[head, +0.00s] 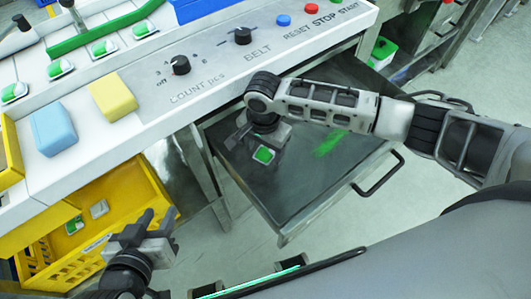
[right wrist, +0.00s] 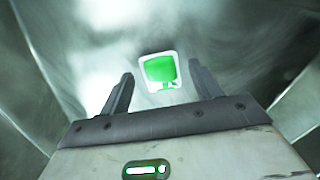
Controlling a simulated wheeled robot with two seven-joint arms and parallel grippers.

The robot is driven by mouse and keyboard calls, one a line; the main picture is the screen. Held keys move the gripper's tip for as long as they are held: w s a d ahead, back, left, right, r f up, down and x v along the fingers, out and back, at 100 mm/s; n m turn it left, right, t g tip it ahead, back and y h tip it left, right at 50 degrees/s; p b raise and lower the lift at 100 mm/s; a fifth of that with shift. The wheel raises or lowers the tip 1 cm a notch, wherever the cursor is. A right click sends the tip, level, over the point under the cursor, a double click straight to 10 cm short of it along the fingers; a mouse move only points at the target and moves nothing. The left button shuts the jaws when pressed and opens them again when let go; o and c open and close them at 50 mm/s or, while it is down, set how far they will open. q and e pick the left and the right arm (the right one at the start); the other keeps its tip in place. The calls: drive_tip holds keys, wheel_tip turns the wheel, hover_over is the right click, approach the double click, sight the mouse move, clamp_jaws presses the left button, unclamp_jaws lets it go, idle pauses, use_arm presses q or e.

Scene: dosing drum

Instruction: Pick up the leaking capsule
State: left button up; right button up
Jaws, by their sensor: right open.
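A white capsule with a green face (head: 263,155) lies on the floor of the open metal drawer (head: 290,205). In the right wrist view the capsule (right wrist: 158,70) lies beyond and between the fingertips, with green reaching its lower right edge. My right gripper (head: 255,138) is over the drawer beside the capsule. It is open and empty, and the arm hides part of it. A green smear (head: 330,143) marks the drawer floor to the right. My left gripper (head: 158,216) is at the lower left, its fingers apart and empty, near the yellow crate.
The yellow crate (head: 150,185) at left holds several capsules. More green-and-white capsules sit at the upper left of the white control panel (head: 215,70), with blue and yellow blocks nearer.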

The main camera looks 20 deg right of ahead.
drive_tip(key=shift+f, duration=0.5)
drive_tip(key=shift+c, duration=0.3)
drive_tip(key=c, duration=1)
drive_tip(key=shift+r, duration=0.15)
